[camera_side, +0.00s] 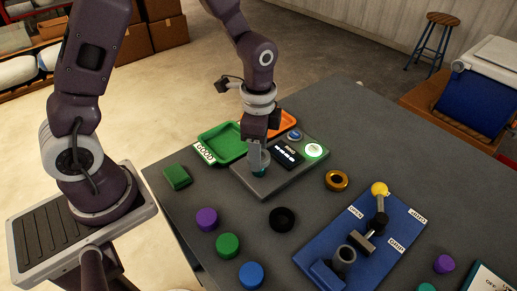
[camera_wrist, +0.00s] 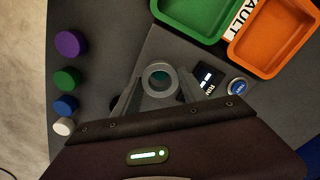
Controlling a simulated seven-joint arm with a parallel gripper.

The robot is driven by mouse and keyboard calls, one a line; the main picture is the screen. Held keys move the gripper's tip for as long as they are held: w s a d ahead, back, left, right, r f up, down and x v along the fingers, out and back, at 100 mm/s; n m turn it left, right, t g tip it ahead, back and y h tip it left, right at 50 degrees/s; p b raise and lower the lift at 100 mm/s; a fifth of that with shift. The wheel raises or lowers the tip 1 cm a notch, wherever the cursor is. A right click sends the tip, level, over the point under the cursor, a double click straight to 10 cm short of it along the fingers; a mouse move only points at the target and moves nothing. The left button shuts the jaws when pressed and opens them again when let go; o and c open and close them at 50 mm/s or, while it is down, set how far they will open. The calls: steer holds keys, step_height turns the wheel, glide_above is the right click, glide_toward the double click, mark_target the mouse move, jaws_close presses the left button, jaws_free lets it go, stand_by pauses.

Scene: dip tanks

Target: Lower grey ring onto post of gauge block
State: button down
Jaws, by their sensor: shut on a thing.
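My gripper (camera_side: 258,166) points down over the near left part of the gauge block (camera_side: 283,180), a grey slab with a dark display, a blue button and a green-lit round lamp. In the wrist view my gripper (camera_wrist: 158,88) is shut on the grey ring (camera_wrist: 148,79), with one finger at each side. Teal shows through the ring's hole, likely the post (camera_wrist: 159,74), roughly centred in it. In the side view a bit of teal (camera_side: 262,173) shows at the fingertips. The fingers hide most of the ring and post there, so I cannot tell how far down the ring sits.
A green tray (camera_side: 228,147) and an orange tray (camera_side: 287,121) stand behind the block. A black ring (camera_side: 282,219) and a gold ring (camera_side: 336,180) lie in front and right. Several coloured round pieces line the left edge. A blue clamp fixture (camera_side: 330,241) stands at right.

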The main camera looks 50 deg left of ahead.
steer(key=shift+f, duration=1.85)
stand_by(0.6)
stand_by(0.4)
steer(key=shift+c, duration=0.3)
jaws_free()
steer(key=shift+r, duration=4)
